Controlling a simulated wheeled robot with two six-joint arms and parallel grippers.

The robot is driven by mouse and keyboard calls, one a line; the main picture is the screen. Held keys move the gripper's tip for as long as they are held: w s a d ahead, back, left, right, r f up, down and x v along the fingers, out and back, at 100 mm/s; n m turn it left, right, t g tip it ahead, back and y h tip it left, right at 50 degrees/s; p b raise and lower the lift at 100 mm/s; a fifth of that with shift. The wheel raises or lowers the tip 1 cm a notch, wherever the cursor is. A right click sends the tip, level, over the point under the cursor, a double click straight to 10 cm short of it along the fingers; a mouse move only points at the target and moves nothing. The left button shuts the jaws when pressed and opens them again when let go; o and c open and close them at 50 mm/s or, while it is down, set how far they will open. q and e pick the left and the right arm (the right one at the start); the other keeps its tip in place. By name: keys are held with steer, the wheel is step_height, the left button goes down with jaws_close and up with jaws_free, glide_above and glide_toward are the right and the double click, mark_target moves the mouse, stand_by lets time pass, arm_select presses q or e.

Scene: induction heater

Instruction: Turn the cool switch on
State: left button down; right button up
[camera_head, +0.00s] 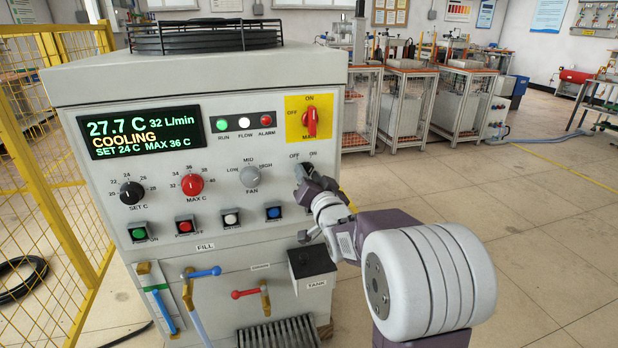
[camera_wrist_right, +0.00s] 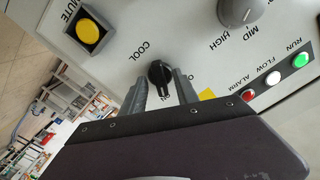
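The cool switch is a small black rotary knob with OFF and ON labels at the right of the heater's front panel. In the right wrist view the cool switch (camera_wrist_right: 160,74) shows beyond and between my right fingertips, with COOL on one side and ON close to its near end. My right gripper (camera_wrist_right: 161,84) is open, a finger on either side of the knob, with narrow gaps showing. In the head view my right gripper (camera_head: 312,180) covers most of the switch. The display (camera_head: 140,132) reads COOLING, 27.7 C. My left gripper is not in view.
The fan knob (camera_head: 250,176) is left of the cool switch, and the red main switch (camera_head: 311,122) on its yellow plate is above. A yellow fence (camera_head: 50,190) stands left.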

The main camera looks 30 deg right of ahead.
jaws_close()
steer(key=n+b, duration=0.2)
steer(key=n, duration=0.2)
